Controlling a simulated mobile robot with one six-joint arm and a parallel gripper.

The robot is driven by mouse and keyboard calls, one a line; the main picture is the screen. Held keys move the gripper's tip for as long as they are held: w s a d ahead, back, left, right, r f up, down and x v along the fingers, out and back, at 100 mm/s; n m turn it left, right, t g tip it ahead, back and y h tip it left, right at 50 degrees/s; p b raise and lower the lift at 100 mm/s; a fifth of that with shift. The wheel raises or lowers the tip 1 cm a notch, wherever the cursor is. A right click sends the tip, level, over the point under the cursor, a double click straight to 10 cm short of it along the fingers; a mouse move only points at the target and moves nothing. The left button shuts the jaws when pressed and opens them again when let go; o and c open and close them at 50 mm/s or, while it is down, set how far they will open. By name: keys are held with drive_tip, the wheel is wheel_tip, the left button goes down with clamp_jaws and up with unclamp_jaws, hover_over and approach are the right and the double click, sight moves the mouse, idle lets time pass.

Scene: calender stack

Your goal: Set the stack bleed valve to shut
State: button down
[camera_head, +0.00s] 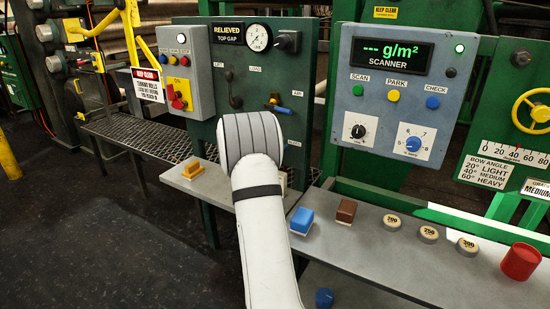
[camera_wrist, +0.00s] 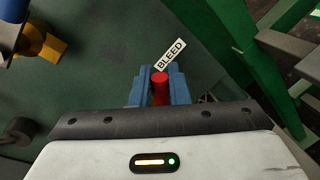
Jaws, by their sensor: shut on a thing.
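The bleed valve's red handle (camera_wrist: 159,88) shows in the wrist view beside the white BLEED label (camera_wrist: 171,54) on the dark green panel (camera_wrist: 95,85). My gripper (camera_wrist: 158,78) has its blue fingers on either side of the red handle and is shut on it. The handle points roughly up and down in the wrist view; the valve body is hidden. In the head view my arm covers the bleed valve and my gripper.
A brass valve with a blue handle (camera_head: 275,105) sits near the AIR label, above my arm. A black lever (camera_head: 235,99) is at its left. A shelf (camera_head: 390,245) with blocks and a red cup (camera_head: 520,261) lies right. The scanner box (camera_head: 402,90) stands right.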

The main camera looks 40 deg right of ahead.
wheel_tip(320, 180, down, 7)
drive_tip(key=s+d+m+t+y+b, duration=0.1)
drive_tip(key=m+b, duration=0.7)
drive_tip(key=b, duration=1.6)
drive_tip(key=shift+s+r+t, duration=0.2)
drive_tip(key=shift+s+t, duration=0.3)
drive_tip(key=shift+s, duration=0.4)
drive_tip(key=c, duration=1.4)
unclamp_jaws()
drive_tip(key=shift+c, duration=0.2)
drive_tip(key=v, duration=0.7)
drive_tip(key=shift+a, duration=0.35)
